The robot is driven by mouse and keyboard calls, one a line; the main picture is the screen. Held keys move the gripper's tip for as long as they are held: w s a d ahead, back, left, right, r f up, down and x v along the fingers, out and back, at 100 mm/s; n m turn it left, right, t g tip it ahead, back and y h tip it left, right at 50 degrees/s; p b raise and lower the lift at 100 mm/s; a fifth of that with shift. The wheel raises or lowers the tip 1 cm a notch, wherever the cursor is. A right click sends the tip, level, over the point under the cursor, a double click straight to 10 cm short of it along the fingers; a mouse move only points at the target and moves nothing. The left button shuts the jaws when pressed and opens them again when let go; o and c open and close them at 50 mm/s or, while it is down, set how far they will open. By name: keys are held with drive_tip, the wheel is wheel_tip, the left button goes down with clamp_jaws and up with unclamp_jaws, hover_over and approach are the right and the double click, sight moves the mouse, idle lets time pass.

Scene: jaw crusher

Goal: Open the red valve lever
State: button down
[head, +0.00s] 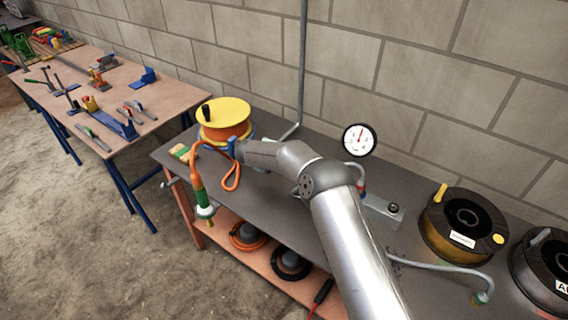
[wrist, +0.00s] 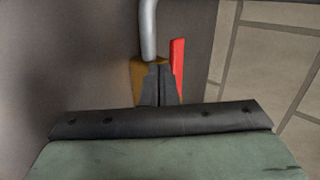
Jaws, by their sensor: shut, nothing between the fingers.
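The red valve lever (wrist: 178,66) stands upright in the wrist view, just right of my gripper's fingers. The brass valve body (wrist: 137,72) shows behind and left of the fingers, below a grey pipe (wrist: 148,28). My gripper (wrist: 160,70) is shut, with its dark fingertips together in front of the valve. Nothing shows between them. The lever appears beside the fingers; I cannot tell whether they touch. In the head view my arm hides the fingers, and I cannot clearly make out the lever there.
A dark workbench (head: 291,182) runs along the block wall. On it are an orange and yellow hose reel (head: 226,125), a pressure gauge (head: 360,140) and a dark spool (head: 462,228). Another table (head: 110,105) with tools stands at left. The floor in front is clear.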

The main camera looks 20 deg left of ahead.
drive_tip(key=s, duration=0.1)
drive_tip(key=s+a, duration=0.1)
drive_tip(key=s, duration=0.1)
drive_tip(key=shift+s+a, duration=0.1)
drive_tip(key=shift+s, duration=0.1)
drive_tip(key=a+b+v, duration=0.1)
drive_tip(key=b+v, duration=0.1)
drive_tip(key=v, duration=0.6)
drive_tip(key=w+d+r+n+t+y, duration=0.1)
drive_tip(key=w+d+r+n+y, duration=0.15)
drive_tip(key=r, duration=0.45)
drive_tip(key=w+d+r+n+t+y, duration=0.1)
drive_tip(key=d+r+n+t, duration=0.15)
drive_tip(key=r, duration=0.35)
drive_tip(key=s+d+r+n+g+y, duration=0.1)
drive_tip(key=s+d+r+n+y, duration=0.25)
drive_tip(key=d+r+n, duration=0.25)
drive_tip(key=s+d+f+n+g+h, duration=0.2)
drive_tip(key=s+d+f+n+g, duration=0.1)
drive_tip(key=s+d, duration=1.4)
drive_tip(key=s+d+f+n+g+h, duration=0.3)
drive_tip(key=s+d+n+g, duration=0.3)
drive_tip(key=s+d, duration=1.1)
drive_tip(key=shift+s+f+n+g, duration=0.3)
drive_tip(key=shift+s+f+g, duration=0.1)
drive_tip(key=shift+s+g, duration=0.55)
